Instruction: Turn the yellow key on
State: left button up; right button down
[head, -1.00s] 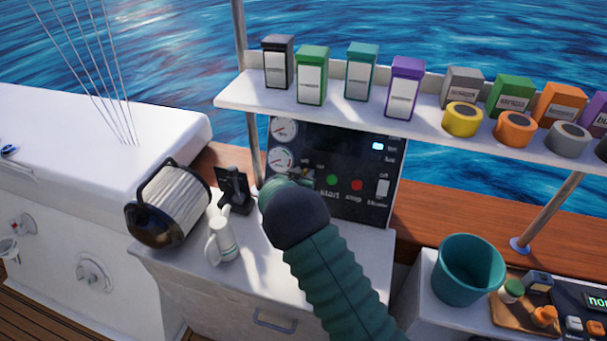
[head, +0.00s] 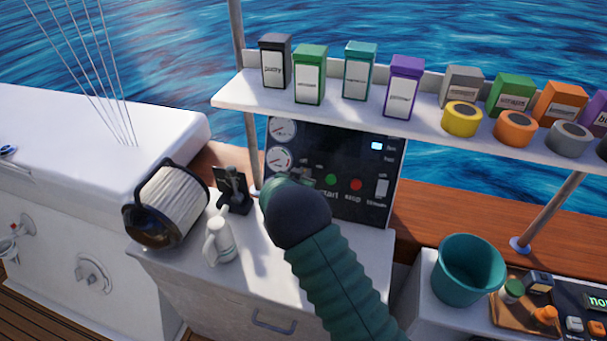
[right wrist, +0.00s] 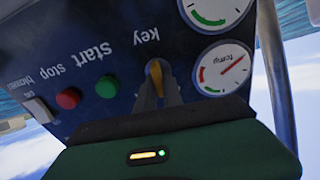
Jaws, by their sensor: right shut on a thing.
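In the head view my right arm covers the key, and the gripper (head: 300,180) shows only in part at the panel (head: 345,150). I cannot tell the key's exact angle. My left gripper is in neither view.
Beside the key are a green start button (right wrist: 107,87), a red stop button (right wrist: 68,98) and a blower switch (right wrist: 38,112). Two gauges (head: 280,160) are at the panel's left. A shelf (head: 350,112) overhangs the panel.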

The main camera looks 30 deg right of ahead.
jog(key=m, duration=0.2)
jog(key=m+b, duration=0.1)
jog(key=m, duration=0.2)
jog(key=shift+s+d+f+m+b, duration=0.1)
jog(key=shift+s+f+m+b, duration=0.15)
jog(key=shift+m+b, duration=0.15)
jog(key=m+b, duration=0.1)
jog(key=m, duration=0.1)
jog(key=m+b, duration=0.1)
jog(key=m, duration=0.2)
jog(key=shift+s+f, duration=0.15)
jog(key=shift+s, duration=0.05)
jog(key=shift+m, duration=0.4)
jog(key=c, duration=1.6)
grip_release()
jog(key=shift+o, duration=0.6)
jog(key=v, duration=1.7)
jog(key=shift+w, duration=0.25)
